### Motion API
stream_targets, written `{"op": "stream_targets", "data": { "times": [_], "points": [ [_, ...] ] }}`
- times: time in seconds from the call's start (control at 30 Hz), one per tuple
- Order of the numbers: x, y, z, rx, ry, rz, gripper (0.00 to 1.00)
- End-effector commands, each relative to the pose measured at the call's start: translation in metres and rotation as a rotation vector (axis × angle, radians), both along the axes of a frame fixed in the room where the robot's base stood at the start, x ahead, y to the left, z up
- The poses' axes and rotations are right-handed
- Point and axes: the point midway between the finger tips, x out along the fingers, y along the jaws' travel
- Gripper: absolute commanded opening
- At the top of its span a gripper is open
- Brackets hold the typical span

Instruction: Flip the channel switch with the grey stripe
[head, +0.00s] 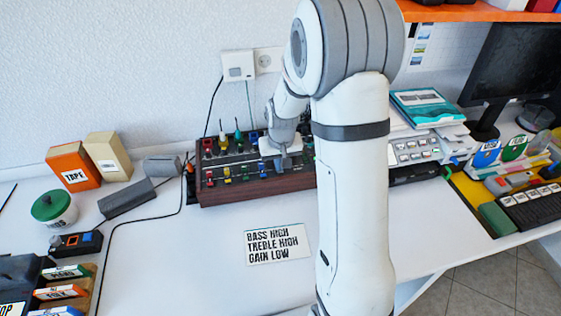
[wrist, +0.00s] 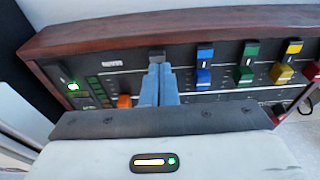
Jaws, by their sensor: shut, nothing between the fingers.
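The wooden-sided mixer box (head: 250,190) stands on the white desk against the wall, and its dark panel fills the upper part of the wrist view (wrist: 125,75). A dark grey cap (wrist: 157,54) sits at the panel's upper edge in the wrist view. My gripper (wrist: 159,68) is shut and empty, its fingertips just below that cap. I cannot tell whether they touch it. The fingers hide the panel below the cap, including any grey stripe or lever there. In the head view my gripper (head: 284,163) is over the right part of the box.
Blue (wrist: 204,52), green (wrist: 251,49) and yellow (wrist: 293,47) caps stand right of my fingers, with matching lower ones beneath. An orange knob (wrist: 124,101) is at left, near a lit green lamp (wrist: 73,86). A card (head: 277,244) lies in front of the box.

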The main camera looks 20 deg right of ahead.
Motion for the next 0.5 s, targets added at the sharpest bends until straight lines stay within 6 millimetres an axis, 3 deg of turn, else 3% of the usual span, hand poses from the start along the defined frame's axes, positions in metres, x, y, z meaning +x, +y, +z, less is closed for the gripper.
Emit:
{"op": "stream_targets", "data": {
  "times": [0.5],
  "points": [
    [-0.0102, -0.0004, 0.0004, 0.0, -0.001, -0.002, 0.0]
  ]
}}
